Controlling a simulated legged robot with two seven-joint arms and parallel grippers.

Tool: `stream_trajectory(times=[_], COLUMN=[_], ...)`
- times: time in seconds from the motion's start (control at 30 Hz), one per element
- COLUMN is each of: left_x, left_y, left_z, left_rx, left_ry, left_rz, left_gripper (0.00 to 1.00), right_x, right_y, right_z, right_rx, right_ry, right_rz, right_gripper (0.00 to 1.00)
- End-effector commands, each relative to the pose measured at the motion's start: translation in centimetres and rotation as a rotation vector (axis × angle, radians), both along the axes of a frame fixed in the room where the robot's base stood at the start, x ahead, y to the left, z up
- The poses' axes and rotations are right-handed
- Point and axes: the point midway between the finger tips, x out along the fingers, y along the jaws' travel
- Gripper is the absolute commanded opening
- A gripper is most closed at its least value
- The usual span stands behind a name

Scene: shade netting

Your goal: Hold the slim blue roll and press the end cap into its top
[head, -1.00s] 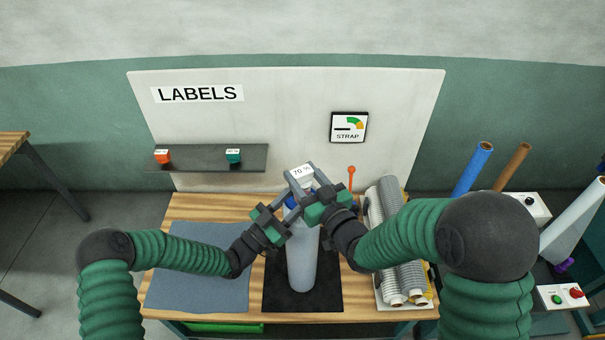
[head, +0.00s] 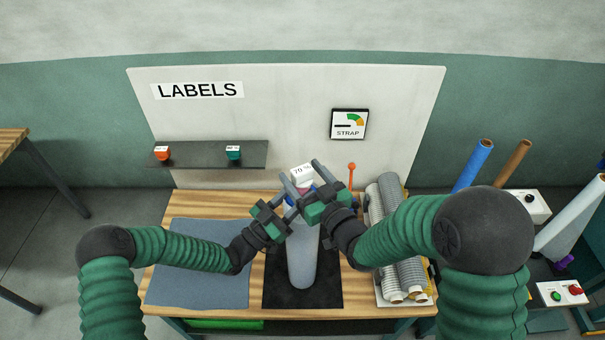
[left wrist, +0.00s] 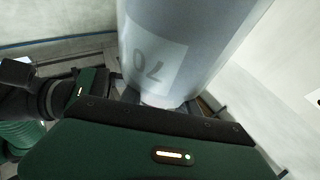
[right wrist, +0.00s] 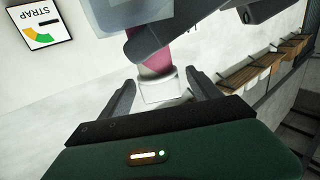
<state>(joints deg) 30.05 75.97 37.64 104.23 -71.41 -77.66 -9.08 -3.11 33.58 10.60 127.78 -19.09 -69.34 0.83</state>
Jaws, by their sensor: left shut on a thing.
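The slim grey-blue roll (head: 302,262) stands upright on a black mat (head: 328,290). My left gripper (head: 287,205) is shut on it near its top; the left wrist view shows the roll (left wrist: 185,50) with a "70" label, upside down. A white block marked "70 %" (head: 303,173), apparently the end cap, is above the roll's top. In the right wrist view the white block (right wrist: 160,88) joins a pink part (right wrist: 155,58). My right gripper (head: 302,178) is open, with its fingers either side of the white block. Fingers hide the joint with the roll, so its seating cannot be told.
Several grey and white rolls (head: 400,250) lie on a rack at the bench's right. A blue-grey cloth (head: 195,275) covers the left. A shelf (head: 200,156) with small orange and green items and a board stand behind. A tall blue roll (head: 472,167) stands farther right.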

Motion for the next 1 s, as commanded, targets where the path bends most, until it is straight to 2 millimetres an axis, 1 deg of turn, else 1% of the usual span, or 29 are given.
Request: stream_trajectory(times=[0.27, 0.37, 0.5, 0.63, 0.73, 0.93, 0.97, 1.0], left_x=[0.0, 0.0, 0.0, 0.0, 0.1, 0.1, 0.1, 0.1], left_y=[0.1, 0.1, 0.1, 0.1, 0.1, 0.1, 0.1, 0.1], left_z=[0.1, 0.1, 0.1, 0.1, 0.1, 0.1, 0.1, 0.1], left_rx=[0.001, 0.001, 0.002, 0.003, 0.002, 0.001, 0.001, 0.001], left_ry=[-0.005, -0.005, -0.005, -0.005, -0.004, -0.004, -0.003, -0.003], left_rz=[0.003, 0.003, 0.003, 0.003, 0.003, 0.002, 0.002, 0.002], left_gripper=[0.0, 0.0, 0.0, 0.0, 0.0, 0.0, 0.42, 0.47], right_x=[-0.2, -1.2, -3.7, -5.6, -6.3, -6.4, -6.4, -6.4], right_y=[-0.1, -0.7, -2.2, -3.3, -3.6, -3.7, -3.7, -3.7], right_z=[0.1, 0.1, 0.0, 0.0, 0.0, 0.0, 0.0, 0.0], right_rx=[0.0, 0.0, 0.0, -0.001, 0.0, 0.001, 0.0, 0.0], right_ry=[-0.002, -0.001, 0.0, 0.001, 0.0, -0.001, 0.0, 0.0], right_rz=[0.0, 0.0, -0.002, -0.002, 0.0, 0.001, 0.001, 0.001], right_gripper=[0.72, 0.72, 0.72, 0.72, 0.72, 0.72, 0.72, 0.72])
